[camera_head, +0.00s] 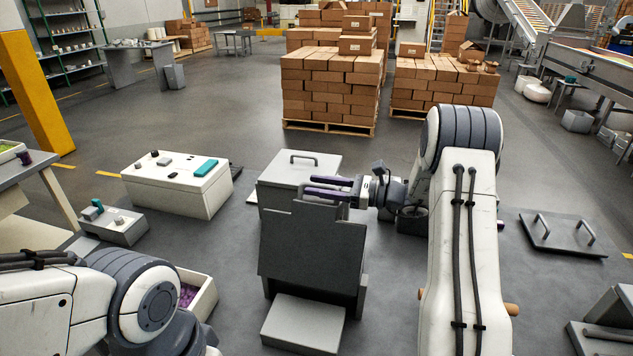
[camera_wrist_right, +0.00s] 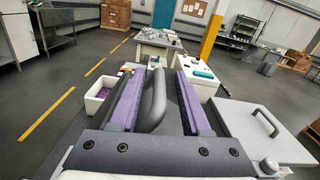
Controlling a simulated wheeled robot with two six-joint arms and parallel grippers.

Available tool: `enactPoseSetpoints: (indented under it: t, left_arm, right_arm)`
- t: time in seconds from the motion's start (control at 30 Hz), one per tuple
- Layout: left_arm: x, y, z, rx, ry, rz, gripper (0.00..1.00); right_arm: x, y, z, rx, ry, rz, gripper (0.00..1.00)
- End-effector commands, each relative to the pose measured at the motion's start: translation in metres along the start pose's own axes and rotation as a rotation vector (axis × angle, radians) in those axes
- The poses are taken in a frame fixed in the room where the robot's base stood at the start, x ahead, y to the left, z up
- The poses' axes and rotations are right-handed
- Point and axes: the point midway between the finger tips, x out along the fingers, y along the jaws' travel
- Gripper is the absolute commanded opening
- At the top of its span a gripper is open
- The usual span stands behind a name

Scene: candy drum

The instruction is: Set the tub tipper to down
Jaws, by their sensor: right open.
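A dark grey machine (camera_head: 312,250), which looks like the tub tipper, stands at the centre of the head view with its broad plate leaning at a slant. My right gripper (camera_head: 309,187) is over its upper edge, with purple fingers pointing left. In the right wrist view the open fingers (camera_wrist_right: 158,80) lie either side of a rounded grey bar (camera_wrist_right: 154,103). I cannot tell whether they touch it. My left arm is at the lower left of the head view; its gripper is not in view.
A white control box (camera_head: 177,197) and a small grey box with a teal switch (camera_head: 110,228) stand to the left. A white bin (camera_head: 202,300) with purple pieces is beside the machine. Behind it is a grey lidded box with a handle (camera_head: 300,168). Stacked cartons (camera_head: 330,90) stand farther back.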

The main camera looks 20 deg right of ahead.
Motion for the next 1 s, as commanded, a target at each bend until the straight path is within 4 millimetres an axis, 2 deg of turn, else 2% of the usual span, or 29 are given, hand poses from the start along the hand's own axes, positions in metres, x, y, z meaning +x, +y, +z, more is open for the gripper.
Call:
enactPoseSetpoints:
  t: [0.1,0.33,0.37,0.4,0.47,0.5,1.0]
  left_arm:
    - [-0.0018,0.0001,-0.0001,0.0,0.0,0.0,0.47]
    - [-0.0015,0.0001,-0.0001,0.0,0.0,0.0,0.47]
    - [-0.0015,0.0001,-0.0001,0.0,0.0,0.0,0.47]
    - [-0.0015,0.0001,-0.0001,0.0,0.0,0.0,0.47]
    - [-0.0014,0.0001,0.0,0.0,0.0,0.0,0.47]
    - [-0.0015,0.0001,-0.0001,0.0,0.0,0.0,0.47]
    - [-0.0015,0.0001,-0.0001,0.0,0.0,0.0,0.47]
  right_arm:
    - [0.0068,0.0003,0.0,0.0,0.001,0.001,0.47]
    - [0.0075,0.0004,-0.0006,0.0,0.001,0.001,0.47]
    - [0.0075,0.0004,-0.0006,0.0,0.001,0.001,0.43]
    - [0.0074,0.0004,-0.0005,0.0,0.001,0.001,0.28]
    - [0.0074,0.0004,-0.0005,0.0,0.001,0.001,0.05]
    - [0.0073,0.0004,-0.0005,0.0,0.001,0.001,0.0]
    - [0.007,0.0005,-0.0003,0.0,0.0,0.001,0.0]
